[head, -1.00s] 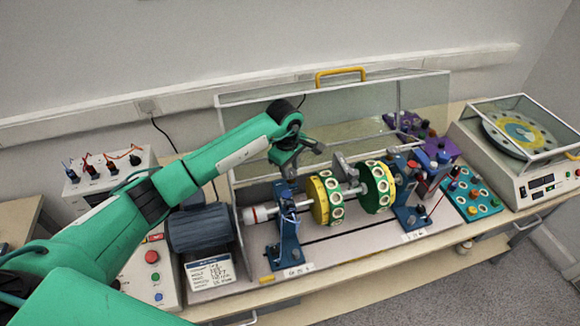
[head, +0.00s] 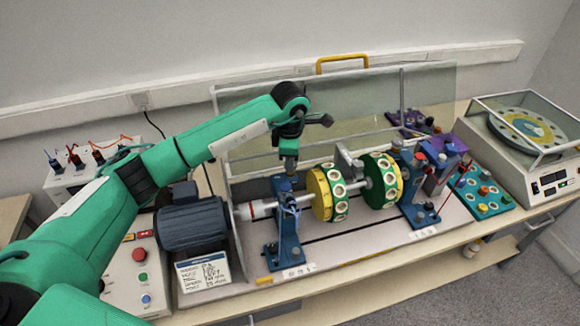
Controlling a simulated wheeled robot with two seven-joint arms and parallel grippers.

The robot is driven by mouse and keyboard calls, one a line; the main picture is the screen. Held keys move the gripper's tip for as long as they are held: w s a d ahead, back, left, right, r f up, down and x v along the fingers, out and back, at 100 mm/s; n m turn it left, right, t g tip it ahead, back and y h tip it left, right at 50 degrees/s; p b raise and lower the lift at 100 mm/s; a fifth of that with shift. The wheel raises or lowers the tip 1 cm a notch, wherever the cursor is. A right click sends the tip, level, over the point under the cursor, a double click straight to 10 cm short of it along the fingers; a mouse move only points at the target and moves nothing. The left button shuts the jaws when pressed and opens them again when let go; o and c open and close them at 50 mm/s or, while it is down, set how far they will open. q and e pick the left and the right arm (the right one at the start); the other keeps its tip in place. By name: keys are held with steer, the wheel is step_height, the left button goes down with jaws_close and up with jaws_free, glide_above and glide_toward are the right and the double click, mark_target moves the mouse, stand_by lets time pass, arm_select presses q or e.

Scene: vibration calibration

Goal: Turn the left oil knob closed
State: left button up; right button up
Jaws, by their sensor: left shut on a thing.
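My left arm reaches in from the left, and my left gripper (head: 290,168) points straight down over the top of the left blue bearing stand (head: 289,235). The gripper is shut at the top of that stand, where the left oil knob sits; the knob itself is hidden by the fingers. The stand carries the shaft, with two green-and-yellow discs (head: 322,194) to its right. My right gripper does not show.
A dark motor (head: 192,227) stands left of the stand. A second blue stand (head: 418,200) is right of the discs. A clear guard with a yellow handle (head: 342,62) rises behind. A control box (head: 140,272) is at the left, a balancing machine (head: 527,170) at the right.

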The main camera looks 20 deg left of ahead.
arm_select(q)
steer(key=n+b, duration=0.4)
steer(key=n, duration=0.1)
steer(key=shift+d+f+n+y+b, duration=0.1)
steer(key=shift+f+n+y+b, duration=0.1)
steer(key=shift+n+y+b, duration=0.15)
steer(key=n+b, duration=0.2)
steer(key=n, duration=0.1)
steer(key=shift+g, duration=0.3)
steer(key=shift+r+n+b, duration=0.1)
steer(key=shift+n+b, duration=0.35)
steer(key=shift+n, duration=0.7)
steer(key=o, duration=1)
steer(key=shift+c, duration=0.2)
steer(key=shift+r, duration=0.1)
